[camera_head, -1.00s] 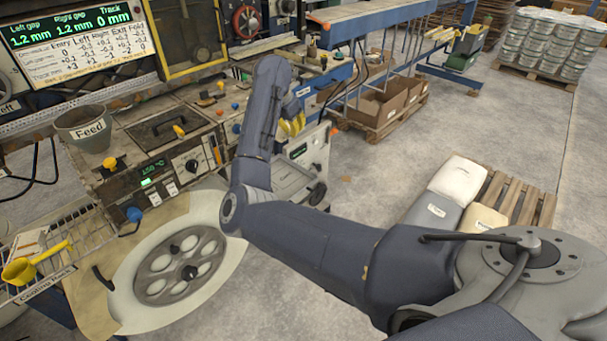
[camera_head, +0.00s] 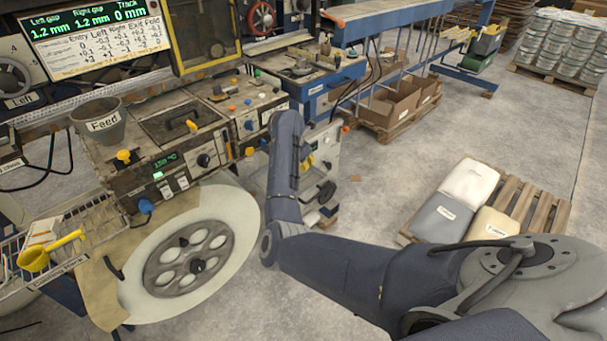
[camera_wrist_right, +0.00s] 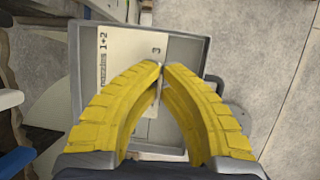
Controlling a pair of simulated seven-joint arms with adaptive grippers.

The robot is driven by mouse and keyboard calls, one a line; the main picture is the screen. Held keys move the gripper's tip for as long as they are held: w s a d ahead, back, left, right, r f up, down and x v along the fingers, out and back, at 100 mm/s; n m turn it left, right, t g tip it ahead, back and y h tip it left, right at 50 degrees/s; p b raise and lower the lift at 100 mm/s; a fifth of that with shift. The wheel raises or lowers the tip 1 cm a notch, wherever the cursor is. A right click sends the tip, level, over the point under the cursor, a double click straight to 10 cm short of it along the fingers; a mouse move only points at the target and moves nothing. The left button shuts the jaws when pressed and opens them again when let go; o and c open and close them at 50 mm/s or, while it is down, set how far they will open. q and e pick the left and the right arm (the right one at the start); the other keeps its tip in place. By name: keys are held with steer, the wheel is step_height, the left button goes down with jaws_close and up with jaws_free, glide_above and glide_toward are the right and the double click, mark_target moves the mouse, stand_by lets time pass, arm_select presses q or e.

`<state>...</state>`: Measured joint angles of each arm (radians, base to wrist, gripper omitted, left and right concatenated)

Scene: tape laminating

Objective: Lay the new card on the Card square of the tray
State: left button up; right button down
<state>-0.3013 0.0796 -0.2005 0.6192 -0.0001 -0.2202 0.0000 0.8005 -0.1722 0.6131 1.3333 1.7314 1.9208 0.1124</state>
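In the right wrist view my right gripper (camera_wrist_right: 161,68) points down over a grey tray (camera_wrist_right: 186,43), its yellow fingertips nearly meeting. A thin pale strip shows between the tips, seemingly the edge of a card (camera_wrist_right: 160,83). A pale panel (camera_wrist_right: 118,62) printed "1+2" and "3" lies under and beside the fingers. I cannot tell whether it is part of the tray or a separate card. The Card square is not readable. In the head view my right arm hides most of the gripper and tray. My left gripper is not in view.
The worn machine with its Feed cup (camera_head: 100,122) and control knobs stands at the left. A large pale reel (camera_head: 190,258) lies before it, beside the wire rack (camera_head: 38,250). A pallet (camera_head: 528,202) with sacks stands right of my arm, with open floor between.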

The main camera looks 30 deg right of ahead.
mark_target(303, 179)
steer(key=shift+f, duration=2.15)
steer(key=c, duration=1.6)
jaws_free()
steer(key=shift+f, duration=0.1)
steer(key=v, duration=1.2)
steer(key=shift+s, duration=0.1)
